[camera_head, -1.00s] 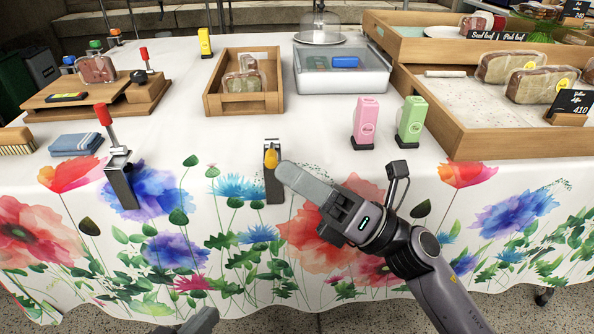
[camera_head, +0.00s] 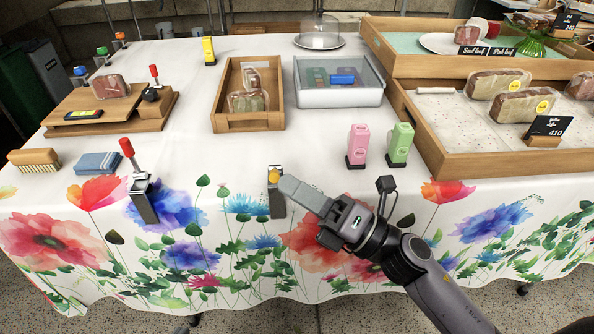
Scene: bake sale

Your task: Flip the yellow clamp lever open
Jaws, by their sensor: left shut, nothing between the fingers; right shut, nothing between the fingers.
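The clamp with the yellow lever (camera_head: 274,176) sits on the front edge of the table, its dark metal body (camera_head: 277,204) hanging down over the cloth. The yellow lever shows as a short rounded knob at the top of the clamp; its exact angle is hard to tell. My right gripper (camera_head: 288,186) comes in from the lower right. Its grey fingers are shut and empty, with the tips just right of the yellow lever. I cannot tell whether they touch it. My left gripper is not in view.
A clamp with a raised red lever (camera_head: 128,148) stands on the edge to the left. A wooden tray (camera_head: 248,121) lies further back. The cloth around the yellow-levered clamp is clear.

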